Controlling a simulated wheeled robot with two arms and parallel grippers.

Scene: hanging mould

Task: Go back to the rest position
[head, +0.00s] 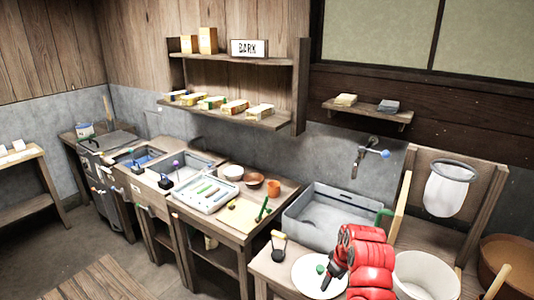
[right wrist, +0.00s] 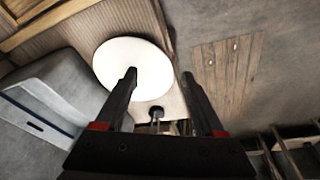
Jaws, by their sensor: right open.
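My right gripper (head: 329,279) is on a red arm at the lower right of the head view, over the right part of a white round plate (head: 306,277). In the right wrist view its two dark fingers (right wrist: 160,78) are apart with nothing between them. The plate (right wrist: 130,62) lies beyond the fingertips there. A small green thing shows near the gripper in the head view; I cannot tell whether it lies on the plate. A white mould-like cup (head: 446,192) hangs from a ring on the wooden frame. My left gripper is not in view.
A grey sink (head: 318,222) stands behind the plate, and a white bucket (head: 425,278) is right of my arm. A small black-based tool (head: 278,250) stands left of the plate. A tray (head: 206,194) and bowls fill the left counter. The floor at left has free room.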

